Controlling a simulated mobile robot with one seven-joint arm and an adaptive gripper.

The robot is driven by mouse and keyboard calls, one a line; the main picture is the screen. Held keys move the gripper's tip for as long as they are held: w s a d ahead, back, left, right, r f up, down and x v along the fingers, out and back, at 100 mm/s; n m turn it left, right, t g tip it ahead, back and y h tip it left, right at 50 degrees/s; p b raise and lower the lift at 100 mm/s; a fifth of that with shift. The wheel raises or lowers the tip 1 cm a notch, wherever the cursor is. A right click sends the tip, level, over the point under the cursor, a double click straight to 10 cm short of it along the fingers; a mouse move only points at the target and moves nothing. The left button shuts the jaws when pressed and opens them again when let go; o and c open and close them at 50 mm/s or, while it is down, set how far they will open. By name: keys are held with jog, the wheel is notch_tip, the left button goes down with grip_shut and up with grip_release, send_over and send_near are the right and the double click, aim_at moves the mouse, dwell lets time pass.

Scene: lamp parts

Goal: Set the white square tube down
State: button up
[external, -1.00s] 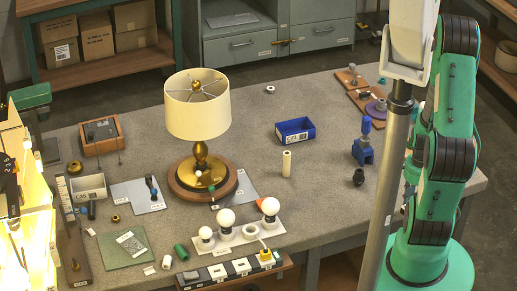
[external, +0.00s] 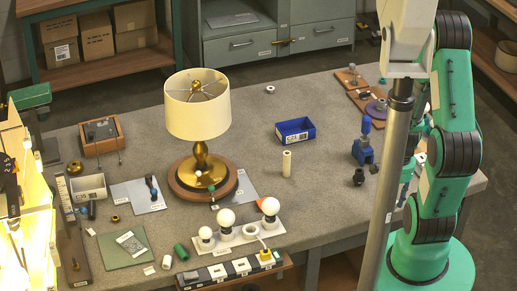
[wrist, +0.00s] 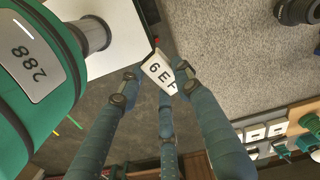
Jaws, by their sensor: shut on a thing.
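The white square tube (wrist: 161,73), a small white piece with dark characters on its visible face, sits between my fingertips in the wrist view. My gripper (wrist: 157,77) is shut on it. The tube appears tilted in the picture, and its far end is hidden. Grey floor and the table's edge lie behind it; I cannot tell its height above the table. In the external view my arm largely hides the gripper near the table's right side, and I cannot make out the tube clearly there.
A dark rail with white square pieces (external: 219,271) lies along the table's front edge, beside the bulb rack (external: 238,238). A lamp (external: 199,105), a blue bin (external: 295,130), a cream cylinder (external: 287,163) and a blue vise (external: 363,150) stand on the table. Grey tabletop (external: 325,190) is clear right of the bulbs.

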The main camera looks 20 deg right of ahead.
jog(key=w+a+n+p, duration=0.1)
jog(key=w+a+n, duration=0.2)
jog(key=a, duration=0.9)
jog(key=shift+n, duration=0.8)
jog(key=shift+w+a+r, duration=0.1)
jog(key=shift+w, duration=0.05)
jog(key=w, duration=0.5)
jog(key=w+f, duration=0.1)
jog(key=w, duration=0.4)
jog(key=w+b, duration=0.1)
jog(key=w, duration=0.5)
jog(key=shift+a+f, duration=0.25)
jog(key=shift+a, duration=0.1)
jog(key=shift+f, duration=0.15)
jog(key=shift+f+b, duration=0.35)
jog(key=shift+f, duration=1.3)
jog(key=shift+f, duration=0.15)
